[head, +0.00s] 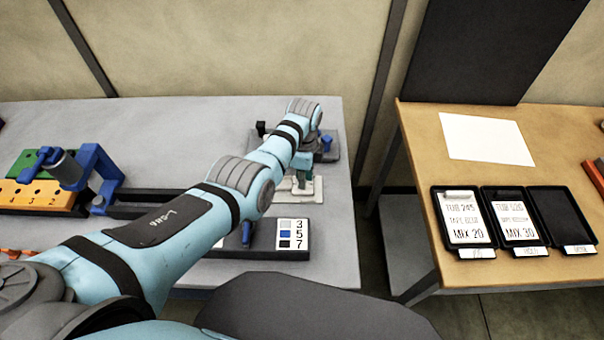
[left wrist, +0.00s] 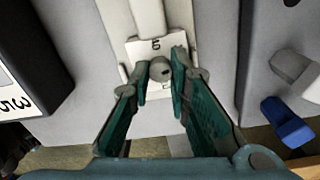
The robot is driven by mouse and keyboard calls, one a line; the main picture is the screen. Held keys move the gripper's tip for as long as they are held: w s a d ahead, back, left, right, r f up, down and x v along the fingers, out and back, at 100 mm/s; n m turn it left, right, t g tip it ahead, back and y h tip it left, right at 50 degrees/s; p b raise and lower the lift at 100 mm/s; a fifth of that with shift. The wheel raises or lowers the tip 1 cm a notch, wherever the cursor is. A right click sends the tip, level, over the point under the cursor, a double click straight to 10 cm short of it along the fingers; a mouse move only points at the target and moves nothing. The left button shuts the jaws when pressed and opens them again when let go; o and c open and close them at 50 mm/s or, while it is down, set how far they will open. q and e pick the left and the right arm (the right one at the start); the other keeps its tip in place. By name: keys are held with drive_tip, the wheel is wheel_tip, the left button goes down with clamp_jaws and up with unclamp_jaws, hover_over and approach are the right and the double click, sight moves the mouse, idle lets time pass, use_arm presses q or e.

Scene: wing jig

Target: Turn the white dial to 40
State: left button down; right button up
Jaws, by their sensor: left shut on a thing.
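In the left wrist view, my left gripper (left wrist: 162,72) is shut on a small round grey knob (left wrist: 160,68) with a dark spot. The knob sits on a white plate (left wrist: 140,47) with small dark figures, too small to read surely. A pale bar runs on from the plate toward the top of the view. In the head view, my left gripper (head: 301,178) points down at the white plate (head: 308,194) near the table's right side. The knob is hidden there. I cannot read a dial setting. My right gripper is not in view.
A dark box (head: 262,249) marked 3, 5, 7 with a blue lever (head: 247,234) stands in front of the plate. A dark base (head: 329,147) lies behind. Blue clamps (head: 101,172) stand left. The right table holds black trays (head: 463,243) with cards.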

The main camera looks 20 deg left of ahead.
use_arm(q)
drive_tip(key=shift+s+f+n, duration=0.15)
drive_tip(key=shift+n, duration=0.65)
drive_tip(key=c, duration=1.6)
unclamp_jaws()
drive_tip(key=shift+o, duration=0.6)
wheel_tip(320, 180, up, 12)
drive_tip(key=shift+w, duration=0.3)
